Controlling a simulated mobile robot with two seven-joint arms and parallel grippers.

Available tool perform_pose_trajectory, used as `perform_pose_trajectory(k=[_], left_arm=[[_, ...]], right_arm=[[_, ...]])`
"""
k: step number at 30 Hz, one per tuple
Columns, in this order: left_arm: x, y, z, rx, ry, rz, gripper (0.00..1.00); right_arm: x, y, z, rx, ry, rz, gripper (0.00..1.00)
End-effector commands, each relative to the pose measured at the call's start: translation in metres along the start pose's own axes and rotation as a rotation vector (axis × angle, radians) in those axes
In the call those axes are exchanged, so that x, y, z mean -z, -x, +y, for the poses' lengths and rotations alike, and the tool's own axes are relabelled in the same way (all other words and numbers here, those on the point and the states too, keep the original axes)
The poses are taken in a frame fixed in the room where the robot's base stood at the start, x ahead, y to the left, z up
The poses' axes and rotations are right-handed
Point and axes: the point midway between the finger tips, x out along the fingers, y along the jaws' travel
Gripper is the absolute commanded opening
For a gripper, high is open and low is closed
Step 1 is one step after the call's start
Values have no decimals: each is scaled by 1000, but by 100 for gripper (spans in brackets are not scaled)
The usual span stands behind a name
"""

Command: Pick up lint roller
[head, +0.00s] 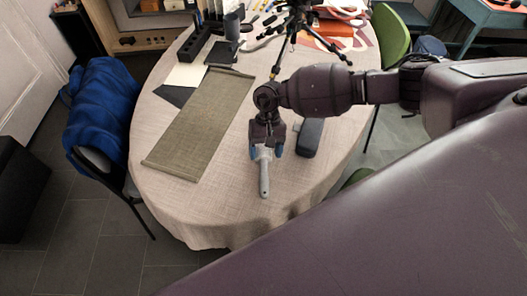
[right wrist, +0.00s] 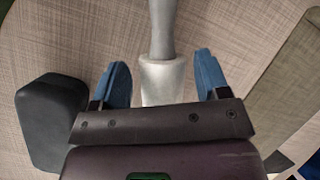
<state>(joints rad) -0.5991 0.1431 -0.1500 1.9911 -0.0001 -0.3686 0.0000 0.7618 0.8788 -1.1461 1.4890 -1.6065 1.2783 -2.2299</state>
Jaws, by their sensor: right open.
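The lint roller lies on the table with its grey handle (head: 264,180) towards the table's near edge. In the right wrist view its grey handle (right wrist: 162,28) runs up from the whitish roller head (right wrist: 162,82). My right gripper (head: 266,152) is open over the roller head. In the wrist view the blue fingertips of the right gripper (right wrist: 162,75) stand on either side of the head, with a gap on both sides. The far end of the head is hidden by the gripper body. My left gripper is not in view.
A dark case (head: 311,138) lies close to the right of my gripper; it also shows in the wrist view (right wrist: 48,120). A green-brown mat (head: 203,120) lies to the left. A tripod (head: 296,22) stands behind. The table (head: 215,210) is clear at the near left.

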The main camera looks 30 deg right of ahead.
Motion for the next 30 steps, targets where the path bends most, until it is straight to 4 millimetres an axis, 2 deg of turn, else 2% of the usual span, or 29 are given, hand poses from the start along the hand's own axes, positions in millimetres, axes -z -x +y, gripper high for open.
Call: perform_pose_trajectory(k=[3, 6, 13, 20, 30], left_arm=[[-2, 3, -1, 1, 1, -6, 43], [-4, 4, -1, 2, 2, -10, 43], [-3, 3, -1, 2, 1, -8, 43], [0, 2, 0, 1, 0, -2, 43], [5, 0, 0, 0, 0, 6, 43]], right_arm=[[0, -17, 0, 0, 0, -3, 69], [0, -26, 0, 0, 0, 0, 69], [0, -27, 0, 0, 0, 0, 69], [0, -27, 0, 0, 0, 0, 34], [-1, -22, 0, 1, 0, 1, 31]])
